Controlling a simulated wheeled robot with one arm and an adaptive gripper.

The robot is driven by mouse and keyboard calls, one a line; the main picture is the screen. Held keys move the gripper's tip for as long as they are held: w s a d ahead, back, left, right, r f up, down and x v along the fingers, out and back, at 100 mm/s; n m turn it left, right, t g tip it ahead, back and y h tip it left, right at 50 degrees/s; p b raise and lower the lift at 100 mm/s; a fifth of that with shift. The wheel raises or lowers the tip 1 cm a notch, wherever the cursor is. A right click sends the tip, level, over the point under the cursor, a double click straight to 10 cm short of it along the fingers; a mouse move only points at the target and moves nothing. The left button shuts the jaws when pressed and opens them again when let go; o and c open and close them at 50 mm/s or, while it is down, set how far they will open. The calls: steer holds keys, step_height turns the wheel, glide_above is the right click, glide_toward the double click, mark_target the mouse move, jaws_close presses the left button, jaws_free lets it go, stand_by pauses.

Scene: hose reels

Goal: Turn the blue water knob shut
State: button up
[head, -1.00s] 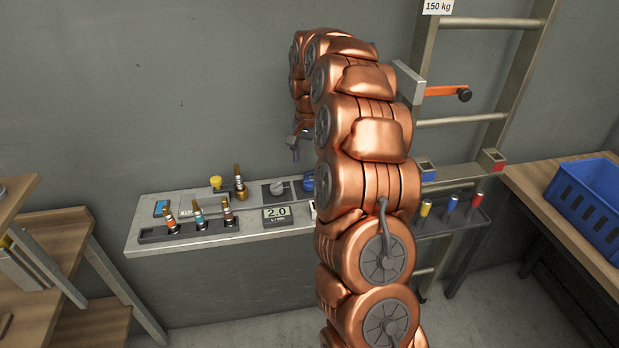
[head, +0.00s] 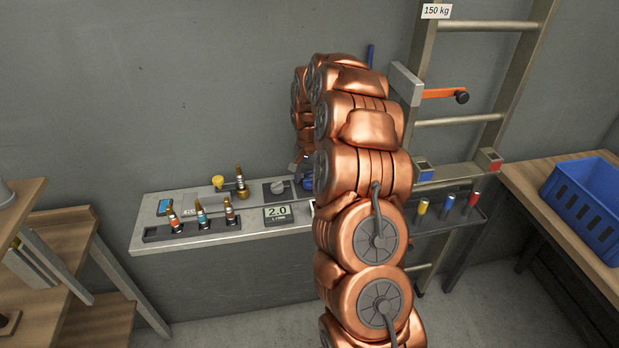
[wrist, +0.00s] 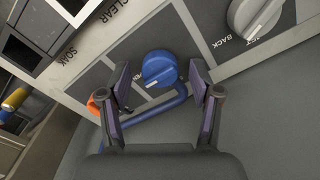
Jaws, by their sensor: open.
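The blue water knob (wrist: 158,70) is in the middle of the wrist view, on a dark plate. A short white mark shows near its lower edge. My gripper (wrist: 160,65) is open, with one finger on each side of the knob. I cannot tell whether either finger touches it. In the head view, a bit of the blue knob (head: 307,184) shows beside my arm, at the back of the grey bench. My gripper (head: 303,163) is just above it there, mostly hidden by my arm.
A grey knob (wrist: 256,14) marked BACK is close to the blue knob. A blue pipe (wrist: 155,108) and an orange part (wrist: 93,106) are near my fingers. The bench (head: 200,243) also holds brass fittings (head: 240,183) and a 2.0 display (head: 277,213).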

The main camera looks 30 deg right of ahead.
steer(key=c, duration=1.1)
steer(key=shift+c, duration=0.2)
steer(key=shift+f+n+b, duration=0.15)
steer(key=shift+n+b, duration=0.15)
steer(key=shift+b, duration=0.15)
steer(key=shift+f+n+b, duration=0.1)
steer(key=shift+n+b, duration=0.4)
steer(key=shift+b, duration=0.2)
steer(key=n+b, duration=0.2)
steer(key=shift+f+b, duration=0.1)
steer(key=shift+b, duration=0.25)
steer(key=n+b, duration=0.3)
steer(key=n, duration=0.2)
steer(key=n+b, duration=0.1)
steer(key=n, duration=0.3)
steer(key=shift+r+b, duration=0.2)
steer(key=shift+b, duration=0.15)
steer(key=n, duration=0.5)
steer(key=shift+r, duration=0.1)
steer(key=shift+n, duration=0.3)
